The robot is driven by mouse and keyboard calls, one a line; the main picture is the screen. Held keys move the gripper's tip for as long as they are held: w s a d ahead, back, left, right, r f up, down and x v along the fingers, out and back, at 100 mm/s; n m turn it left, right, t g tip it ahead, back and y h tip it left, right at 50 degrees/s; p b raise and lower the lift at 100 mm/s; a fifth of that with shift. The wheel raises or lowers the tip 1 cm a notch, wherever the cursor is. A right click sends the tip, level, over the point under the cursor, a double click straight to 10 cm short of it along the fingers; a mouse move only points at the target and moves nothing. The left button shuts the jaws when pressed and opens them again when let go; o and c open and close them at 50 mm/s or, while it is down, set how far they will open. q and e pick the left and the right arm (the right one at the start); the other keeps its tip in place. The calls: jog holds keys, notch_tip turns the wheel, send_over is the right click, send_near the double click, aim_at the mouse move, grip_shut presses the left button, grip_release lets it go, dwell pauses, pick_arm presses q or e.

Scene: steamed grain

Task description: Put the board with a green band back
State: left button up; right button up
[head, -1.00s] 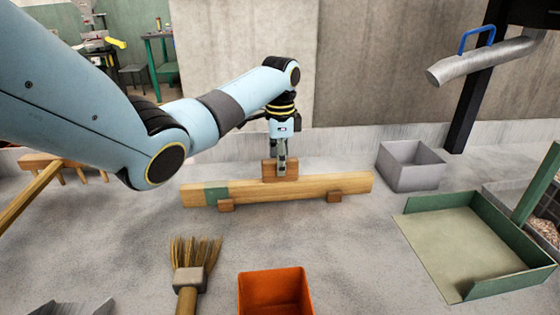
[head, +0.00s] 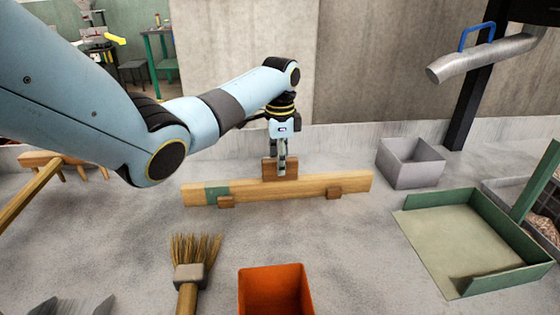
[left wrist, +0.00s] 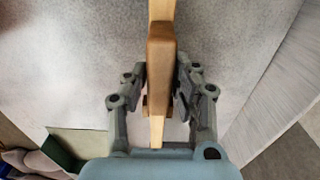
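The board with a green band (head: 320,186) is a long wooden plank lying across the middle of the grey surface. Its green band (head: 216,194) is near its left end. Small wooden blocks show along its front, and an upright wooden block (head: 268,171) rises at its middle. My left gripper (head: 281,168) points down at this upright block. In the left wrist view its two fingers (left wrist: 162,85) flank the block closely and appear shut on it; the contact faces are partly hidden. My right gripper is not in view.
A grey box (head: 410,168) and a green tray (head: 475,285) stand at the right. An orange container (head: 275,290) and a brush (head: 190,272) are in front. A wooden stool (head: 45,160) is at the left. Bare surface surrounds the board.

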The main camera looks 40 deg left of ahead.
pick_arm(q)
jog(key=o, duration=0.5)
jog(key=shift+c, duration=0.2)
notch_tip(320, 180, up, 12)
